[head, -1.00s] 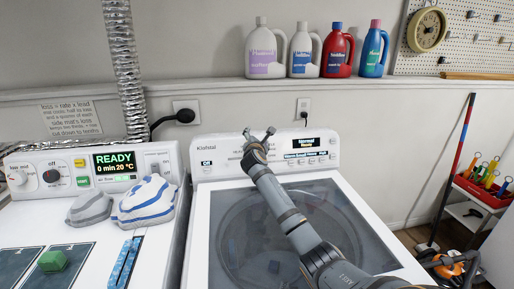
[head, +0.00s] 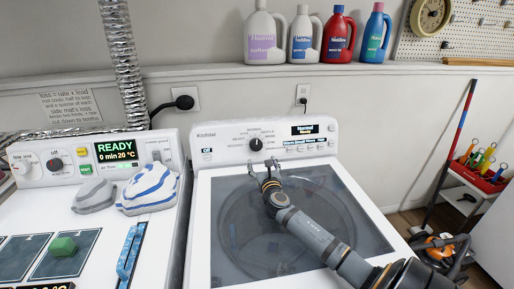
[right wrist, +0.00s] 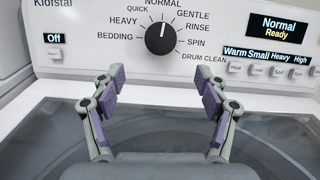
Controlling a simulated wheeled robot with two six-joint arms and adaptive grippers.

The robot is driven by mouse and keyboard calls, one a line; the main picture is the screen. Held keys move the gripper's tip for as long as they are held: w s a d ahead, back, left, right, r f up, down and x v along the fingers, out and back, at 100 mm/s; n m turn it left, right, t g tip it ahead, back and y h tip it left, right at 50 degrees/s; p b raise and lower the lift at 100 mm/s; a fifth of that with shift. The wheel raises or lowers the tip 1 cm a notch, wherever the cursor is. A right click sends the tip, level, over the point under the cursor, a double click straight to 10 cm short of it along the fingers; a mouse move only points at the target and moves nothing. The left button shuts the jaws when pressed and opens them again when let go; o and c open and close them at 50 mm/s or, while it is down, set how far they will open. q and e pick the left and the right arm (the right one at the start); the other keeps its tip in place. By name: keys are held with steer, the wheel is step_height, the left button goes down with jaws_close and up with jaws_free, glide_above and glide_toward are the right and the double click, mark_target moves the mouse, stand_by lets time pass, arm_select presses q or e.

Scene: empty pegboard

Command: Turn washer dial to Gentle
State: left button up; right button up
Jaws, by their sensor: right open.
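The washer dial (right wrist: 160,39) is a black knob with a white pointer line on the washer's white control panel (right wrist: 85,12). Its pointer stands at NORMAL, straight up, and GENTLE (right wrist: 193,15) is printed just to the right of that. The dial also shows in the head view (head: 256,144). The washer display (right wrist: 284,27) reads "Normal Ready". My right gripper (right wrist: 160,80) is open and empty, its fingers spread below and in front of the dial, apart from it. In the head view my right gripper (head: 264,163) is over the back of the washer's glass lid. My left gripper is not in view.
Detergent bottles (head: 300,35) stand on the ledge behind. A small "Off" display (right wrist: 54,38) and a row of buttons (right wrist: 270,70) flank the dial.

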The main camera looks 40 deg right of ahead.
mark_target(256, 148)
steer(key=x, duration=1)
steer(key=shift+w+d+b, duration=0.15)
steer(key=shift+w+b, duration=0.15)
steer(key=c, duration=1.2)
steer(key=shift+f+m+h+b, duration=0.1)
steer(key=shift+m+h+b, duration=0.3)
steer(key=shift+m, duration=0.6)
steer(key=m+g+h, duration=0.1)
steer(key=m, duration=0.2)
steer(key=shift+w+m+b, duration=0.1)
steer(key=shift+m+b, duration=0.2)
steer(key=o, duration=1.2)
